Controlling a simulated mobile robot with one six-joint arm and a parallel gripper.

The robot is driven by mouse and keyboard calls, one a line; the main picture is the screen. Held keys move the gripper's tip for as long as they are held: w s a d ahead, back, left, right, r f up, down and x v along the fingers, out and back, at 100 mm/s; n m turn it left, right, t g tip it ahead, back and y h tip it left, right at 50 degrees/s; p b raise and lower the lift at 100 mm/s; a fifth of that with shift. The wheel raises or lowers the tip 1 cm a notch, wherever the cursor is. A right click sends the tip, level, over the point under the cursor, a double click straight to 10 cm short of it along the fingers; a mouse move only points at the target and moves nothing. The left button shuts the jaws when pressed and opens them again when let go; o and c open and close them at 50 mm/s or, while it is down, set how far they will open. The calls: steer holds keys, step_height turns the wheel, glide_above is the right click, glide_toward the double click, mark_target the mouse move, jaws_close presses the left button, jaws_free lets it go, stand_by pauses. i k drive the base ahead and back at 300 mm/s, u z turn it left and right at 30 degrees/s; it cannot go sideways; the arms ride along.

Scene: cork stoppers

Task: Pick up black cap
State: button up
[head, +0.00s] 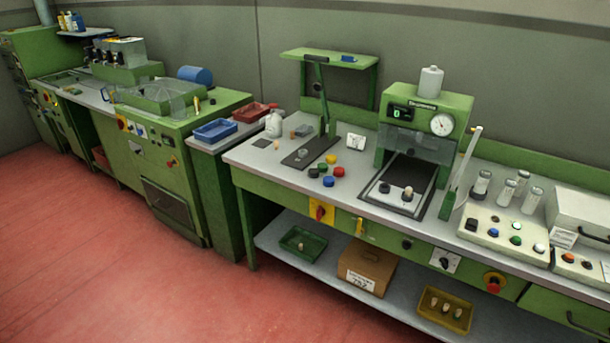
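A small black cap (313,173) lies on the grey top of the green workbench, at the left front of a loose cluster of caps. Beside it are a green cap (322,168), a blue cap (328,181), a red cap (339,172) and a yellow cap (331,159). The black cap is close to the green one; I cannot tell whether they touch. Another dark round piece (385,187) stands on the plate of the press to the right. My gripper is not in view.
A dark base plate with a green stand (320,100) rises behind the caps. A green press (425,130) with a gauge stands to the right. A white bottle (273,124) and red and blue trays are to the left. The red floor in front is clear.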

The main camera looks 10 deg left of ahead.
mark_target(314, 173)
steer(key=z, duration=0.45)
steer(key=k, duration=0.2)
steer(key=u, duration=2.95)
steer(key=i, duration=1.25)
steer(key=z, duration=0.45)
steer(key=i, duration=0.75)
steer(key=z, duration=0.75)
steer(key=i, duration=0.6)
steer(key=z, duration=0.25)
